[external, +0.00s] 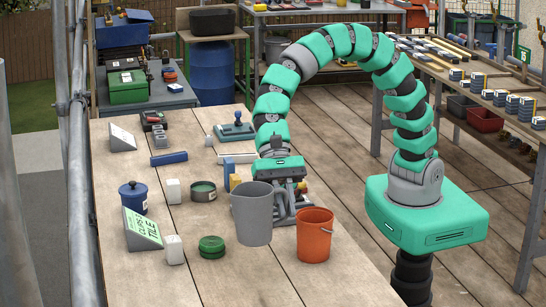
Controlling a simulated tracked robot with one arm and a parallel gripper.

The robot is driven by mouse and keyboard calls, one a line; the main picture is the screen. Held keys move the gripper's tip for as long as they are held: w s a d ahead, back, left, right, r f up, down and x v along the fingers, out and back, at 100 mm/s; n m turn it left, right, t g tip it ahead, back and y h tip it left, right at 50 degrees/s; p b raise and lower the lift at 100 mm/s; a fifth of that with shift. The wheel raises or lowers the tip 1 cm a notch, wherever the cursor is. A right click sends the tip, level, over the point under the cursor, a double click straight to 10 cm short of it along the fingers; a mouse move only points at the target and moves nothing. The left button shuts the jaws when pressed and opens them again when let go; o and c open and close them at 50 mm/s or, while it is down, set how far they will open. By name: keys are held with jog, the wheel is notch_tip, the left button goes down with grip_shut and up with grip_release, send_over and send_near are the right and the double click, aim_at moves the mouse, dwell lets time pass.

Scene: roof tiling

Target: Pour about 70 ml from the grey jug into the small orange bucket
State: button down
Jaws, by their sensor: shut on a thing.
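The grey jug (251,217) is upright over the front right part of the wooden table. My gripper (285,180) is behind it, near its handle on the right, and is shut on it. The jaws are partly hidden by the jug. I cannot tell whether the jug's base touches the table. The contents of both are not visible.
On the table (240,285) left of the jug are a green lid (212,246), an open tin (203,191), white blocks, a blue pot (133,196) and a sign (143,228). A blue-handled tool (235,129) lies further back. The front of the table is clear.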

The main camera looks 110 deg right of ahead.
jog(key=s+d+r+b, duration=0.2)
jog(key=s+r+b, duration=0.15)
jog(key=s, duration=0.25)
jog(key=s+d+r+b, duration=0.1)
jog(key=s+r+b, duration=0.1)
jog(key=s+b, duration=0.35)
jog(key=s+d+f+b, duration=0.25)
jog(key=s+b, duration=0.25)
jog(key=s, duration=0.5)
jog(key=s+d+f+b, duration=0.25)
jog(key=s+b, duration=0.25)
jog(key=s, duration=0.5)
notch_tip(320, 180, down, 13)
jog(key=shift+w+p, duration=0.2)
jog(key=shift+p, duration=0.2)
jog(key=shift+d, duration=0.1)
jog(key=w+d+r+m+g+y+p, duration=0.1)
jog(key=w+r+m+g+y+p, duration=0.1)
jog(key=r+p, duration=0.5)
jog(key=w+d+r+m+g+y+p, duration=0.1)
jog(key=w+r+m+g+y+p, duration=0.2)
jog(key=p, duration=1.1)
jog(key=shift+w+d+r+m+g, duration=0.2)
jog(key=shift+w+r+m+g, duration=0.1)
jog(key=shift+w+r+g, duration=1.35)
